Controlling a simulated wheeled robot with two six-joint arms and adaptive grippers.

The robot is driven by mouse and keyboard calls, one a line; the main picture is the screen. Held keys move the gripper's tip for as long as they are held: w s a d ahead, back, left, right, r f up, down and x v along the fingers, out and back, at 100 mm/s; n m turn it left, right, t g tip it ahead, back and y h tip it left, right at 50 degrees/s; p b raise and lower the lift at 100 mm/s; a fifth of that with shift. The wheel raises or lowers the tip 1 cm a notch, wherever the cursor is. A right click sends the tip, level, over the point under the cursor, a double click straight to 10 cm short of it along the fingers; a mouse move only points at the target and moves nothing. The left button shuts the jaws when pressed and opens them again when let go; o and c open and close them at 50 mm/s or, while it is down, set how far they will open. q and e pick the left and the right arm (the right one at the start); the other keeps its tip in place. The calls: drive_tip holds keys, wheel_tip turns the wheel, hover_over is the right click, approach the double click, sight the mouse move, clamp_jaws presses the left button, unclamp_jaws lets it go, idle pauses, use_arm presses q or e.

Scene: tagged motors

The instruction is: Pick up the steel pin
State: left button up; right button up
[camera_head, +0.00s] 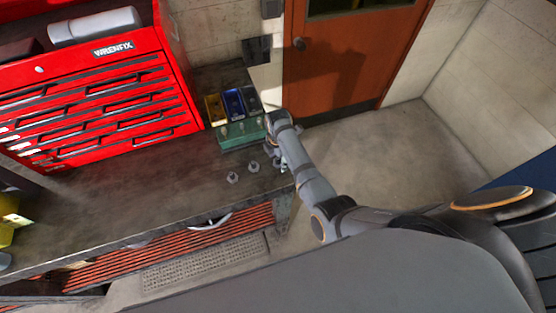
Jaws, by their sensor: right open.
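Small grey metal pieces stand on the dark workbench (150,195) near its right end. One is at the front left (232,178), a second (253,165) is behind it to the right, and another (277,162) is close beside my right gripper. They are too small to tell which is the steel pin. My right gripper (284,164) points down at the bench's right end, small and partly hidden by my wrist; its jaws are open. I cannot tell whether it touches a piece. My left gripper is not in view.
A green block (240,135) with several small upright pieces stands behind the grey pieces. Yellow (214,110), blue (233,103) and grey (250,99) bins are behind it. A red tool chest (100,100) fills the bench's back left. The bench front is mostly clear.

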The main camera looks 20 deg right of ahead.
clamp_jaws()
idle(0.3)
drive_tip(key=shift+r, duration=0.1)
